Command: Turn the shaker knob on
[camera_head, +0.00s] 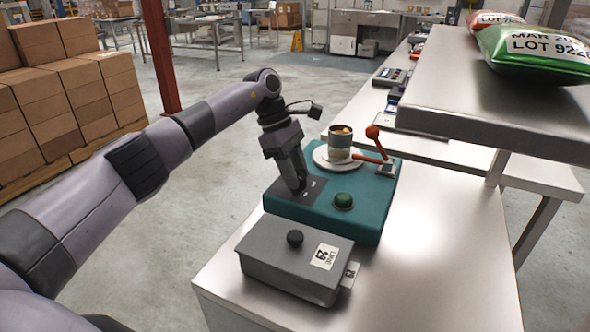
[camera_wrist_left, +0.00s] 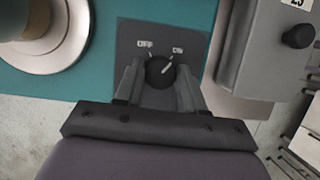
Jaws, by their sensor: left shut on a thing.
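The teal shaker (camera_head: 332,221) stands on the steel table, with a dark knob panel (camera_head: 312,205) on its top. The knob (camera_wrist_left: 159,72) is black and round with a white pointer line. In the left wrist view the line slants up and right, toward the ON label (camera_wrist_left: 178,50); the OFF label (camera_wrist_left: 145,44) is to the left. My left gripper (camera_head: 301,191) points down over the panel, its fingers (camera_wrist_left: 158,85) shut on the knob from both sides. In the head view the gripper hides the knob. My right gripper is not in view.
A grey box (camera_head: 290,260) with a black knob is in front. A raised steel shelf (camera_head: 465,90) holding bags is at right.

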